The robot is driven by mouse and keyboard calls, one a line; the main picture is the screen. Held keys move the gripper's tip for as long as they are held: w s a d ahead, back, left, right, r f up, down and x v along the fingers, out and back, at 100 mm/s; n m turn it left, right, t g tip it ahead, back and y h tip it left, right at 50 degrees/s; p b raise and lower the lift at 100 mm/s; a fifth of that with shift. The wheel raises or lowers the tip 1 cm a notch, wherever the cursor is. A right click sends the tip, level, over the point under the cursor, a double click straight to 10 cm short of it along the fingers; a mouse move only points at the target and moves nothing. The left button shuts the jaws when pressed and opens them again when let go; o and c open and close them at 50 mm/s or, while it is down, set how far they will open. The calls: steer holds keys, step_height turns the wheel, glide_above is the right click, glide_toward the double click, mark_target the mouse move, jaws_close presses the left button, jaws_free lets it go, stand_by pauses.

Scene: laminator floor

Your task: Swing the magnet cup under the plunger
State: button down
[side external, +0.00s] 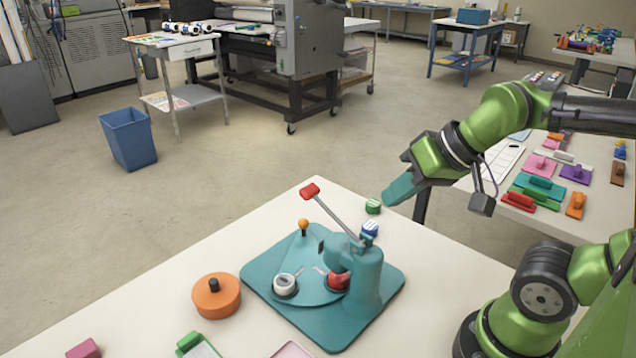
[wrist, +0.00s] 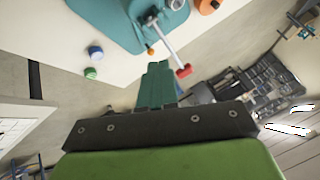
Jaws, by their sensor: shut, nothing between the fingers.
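A teal press (side external: 368,285) stands on the pale table, and part of it shows in the wrist view (wrist: 110,12). Its round swing plate (side external: 312,293) carries a white-and-silver cup (side external: 285,284) on the left and a red cup (side external: 338,281) on the right, beneath the press head. I cannot tell which is the magnet cup; the plunger is mostly hidden. An orange knob (side external: 304,226) stands at the plate's far edge, and also shows in the wrist view (wrist: 150,51). A lever rises left to a red grip (side external: 310,191). My gripper (side external: 390,197) is shut and empty, above and right of the press.
A green-and-white round piece (side external: 373,206) and a blue-and-white one (side external: 370,229) sit behind the press. An orange round tin (side external: 216,297) stands left of it. Pink and green pieces lie at the front. The table's far left is clear.

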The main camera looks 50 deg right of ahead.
steer(key=c, duration=1.7)
jaws_free()
steer(key=shift+o, duration=1.3)
steer(key=shift+w+d+f, duration=0.1)
steer(key=shift+d+f, duration=0.1)
steer(key=shift+f, duration=0.2)
steer(key=o, duration=0.5)
steer(key=w+d+g, duration=0.1)
steer(key=w, duration=0.1)
steer(key=w+d+f+m+g, duration=0.1)
steer(key=w, duration=0.2)
steer(key=w+d, duration=0.1)
steer(key=w, duration=0.2)
steer(key=shift+w+d+f+m+g, duration=0.1)
steer(key=shift+d+f+m+g, duration=0.05)
steer(key=shift+d+m+g, duration=0.2)
steer(key=shift+o, duration=0.2)
steer(key=g+y, duration=0.2)
steer(key=g, duration=0.1)
glide_above(305, 219)
steer(key=s+d, duration=0.3)
steer(key=d, duration=0.2)
step_height(305, 219, down, 2)
steer(key=shift+t, duration=0.25)
steer(key=x, duration=1.6)
steer(key=shift+d+f, duration=0.3)
steer(key=shift+f, duration=0.1)
jaws_close()
